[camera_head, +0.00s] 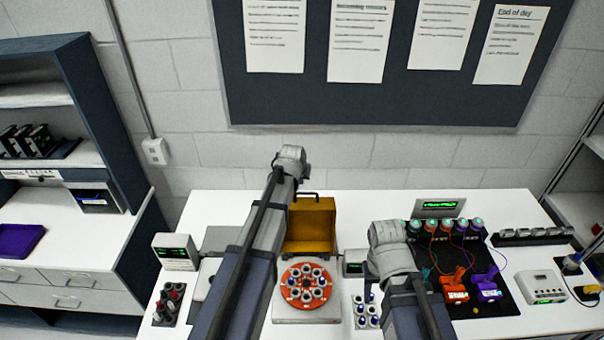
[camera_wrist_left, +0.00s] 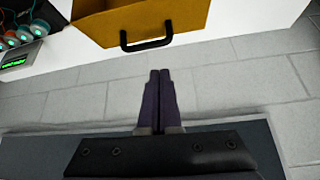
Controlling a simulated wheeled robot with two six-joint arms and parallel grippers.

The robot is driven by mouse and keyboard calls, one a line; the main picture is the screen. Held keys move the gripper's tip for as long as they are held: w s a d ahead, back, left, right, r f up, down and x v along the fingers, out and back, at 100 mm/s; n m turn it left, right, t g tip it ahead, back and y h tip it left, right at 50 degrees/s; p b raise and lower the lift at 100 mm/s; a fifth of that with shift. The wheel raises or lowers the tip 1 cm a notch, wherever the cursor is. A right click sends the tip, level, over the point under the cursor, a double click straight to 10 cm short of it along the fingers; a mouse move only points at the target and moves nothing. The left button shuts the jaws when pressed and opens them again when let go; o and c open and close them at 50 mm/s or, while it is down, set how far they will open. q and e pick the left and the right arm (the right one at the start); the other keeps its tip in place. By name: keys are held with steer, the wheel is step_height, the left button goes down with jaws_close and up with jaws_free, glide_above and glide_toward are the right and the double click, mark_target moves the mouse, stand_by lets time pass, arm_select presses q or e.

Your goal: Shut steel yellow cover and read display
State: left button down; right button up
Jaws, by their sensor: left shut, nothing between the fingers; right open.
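The yellow cover (camera_head: 316,226) stands raised behind a red disc (camera_head: 290,292) that holds several round sockets. The black handle on its edge shows in the left wrist view (camera_wrist_left: 146,42). My left gripper (camera_wrist_left: 159,76) is shut and empty, its fingertips just short of the handle and not touching it. In the head view my left arm (camera_head: 291,160) reaches up past the cover's left side. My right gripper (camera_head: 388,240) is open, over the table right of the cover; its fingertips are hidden. A small display (camera_head: 354,263) beside the disc is partly hidden and unreadable.
A green-lit display box (camera_head: 175,252) stands at the left and another (camera_head: 440,208) at the back right. Wired coloured parts lie on a black mat (camera_head: 500,301) right of my right arm. Vials (camera_head: 360,311) stand in front. A wall board (camera_head: 400,105) hangs behind.

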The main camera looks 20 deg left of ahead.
mark_target(298, 200)
arm_select(q)
steer(key=shift+w+a+f+b, duration=0.1)
steer(key=shift+w+a+b, duration=0.6)
steer(key=shift+w, duration=0.35)
steer(key=f+b, duration=0.2)
steer(key=w+f+b, duration=0.1)
steer(key=f+b, duration=0.3)
steer(key=shift+w+a+f, duration=0.15)
steer(key=shift+w+f, duration=0.1)
steer(key=shift+f, duration=0.05)
steer(key=shift+s+r, duration=0.15)
steer(key=shift+s, duration=0.35)
steer(key=shift+w, duration=0.15)
arm_select(e)
step_height(298, 200, down, 7)
steer(key=shift+w+d, duration=0.1)
steer(key=shift+w, duration=0.05)
